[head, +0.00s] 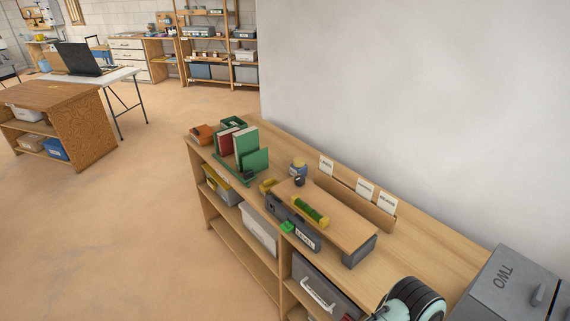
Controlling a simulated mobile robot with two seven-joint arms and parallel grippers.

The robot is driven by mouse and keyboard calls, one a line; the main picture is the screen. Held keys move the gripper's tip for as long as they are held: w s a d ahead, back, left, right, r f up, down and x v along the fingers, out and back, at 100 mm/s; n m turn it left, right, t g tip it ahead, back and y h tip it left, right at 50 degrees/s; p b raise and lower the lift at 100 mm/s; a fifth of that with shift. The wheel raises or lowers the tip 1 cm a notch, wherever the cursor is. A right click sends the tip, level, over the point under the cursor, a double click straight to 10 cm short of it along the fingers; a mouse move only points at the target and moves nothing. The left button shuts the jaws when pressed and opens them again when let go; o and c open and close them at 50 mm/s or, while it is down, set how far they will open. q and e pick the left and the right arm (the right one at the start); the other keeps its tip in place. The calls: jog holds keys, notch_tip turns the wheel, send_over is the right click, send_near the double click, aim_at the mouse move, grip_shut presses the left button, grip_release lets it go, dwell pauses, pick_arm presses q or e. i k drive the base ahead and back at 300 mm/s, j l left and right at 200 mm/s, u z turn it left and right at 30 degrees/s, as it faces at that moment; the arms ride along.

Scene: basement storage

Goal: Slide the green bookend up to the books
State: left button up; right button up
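A red book (225,142) and a green book (243,141) stand upright together toward the far end of the long wooden shelf unit. A green bookend (257,160) with an upright plate stands close in front of the green book, on its near right side. From this angle I cannot tell whether the bookend touches the book or a small gap lies between them. Another green piece (233,123) shows behind the books, partly hidden. Neither my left gripper nor my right gripper is in view.
An orange box (202,133) lies beyond the books. A grey box (505,288) marked TWO is at the right. A white wall runs behind.

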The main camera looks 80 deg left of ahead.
aim_at(255, 162)
jog(key=u, duration=3.15)
